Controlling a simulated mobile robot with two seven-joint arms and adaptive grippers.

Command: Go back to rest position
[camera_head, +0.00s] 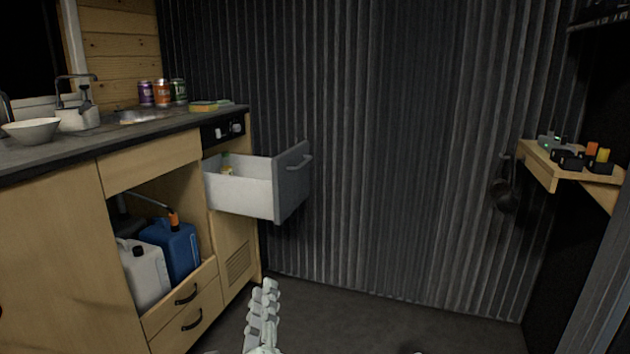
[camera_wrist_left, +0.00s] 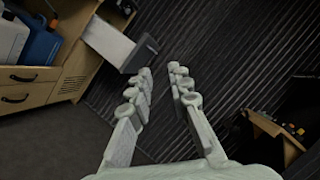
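My left gripper (camera_head: 265,310) shows at the bottom of the head view, low over the dark floor. In the left wrist view its two pale fingers (camera_wrist_left: 160,95) stand apart with nothing between them, so it is open and empty. It touches nothing that I can see. An open white drawer (camera_head: 240,188) with a grey front (camera_head: 293,180) juts from the counter, beyond and above the gripper; it also shows in the left wrist view (camera_wrist_left: 108,42). A small item lies in the drawer, too small to tell.
The wooden counter (camera_head: 150,180) runs along the left, with a white jug (camera_head: 145,275) and a blue jug (camera_head: 178,248) in its open cabinet. A bowl (camera_head: 32,130) and several cans stand on top. A wooden shelf (camera_head: 538,165) is at the right. The middle floor (camera_head: 380,325) is clear.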

